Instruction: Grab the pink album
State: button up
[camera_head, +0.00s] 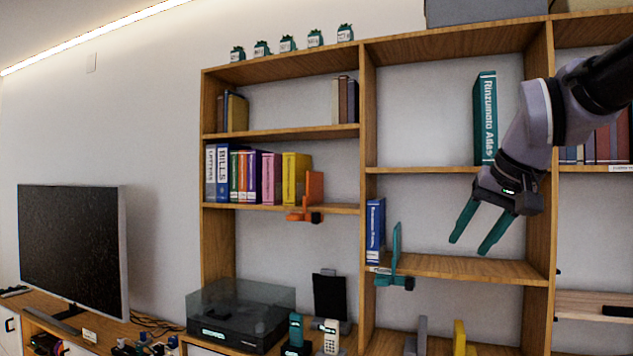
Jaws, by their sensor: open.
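The pink album (271,178) stands upright in a row on the middle shelf of the left bookcase bay, between a purple album (252,178) and a yellow one (294,178). Only its spine and part of its side show. My gripper (468,246) is in front of the bookcase's middle bay, well to the right of the album. Its two green fingers are apart, point down and left, and hold nothing.
An orange bookend (309,196) stands right of the yellow album. The blue book (375,230) and teal bookend (395,262) are on the lower middle-bay shelf. A vertical divider (368,120) separates the bays. A turntable (240,314) sits below.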

aim_at(272, 164)
jog(key=i+j+z, duration=0.1)
jog(key=j+z, duration=0.7)
jog(key=j, duration=0.25)
jog(key=i, duration=0.05)
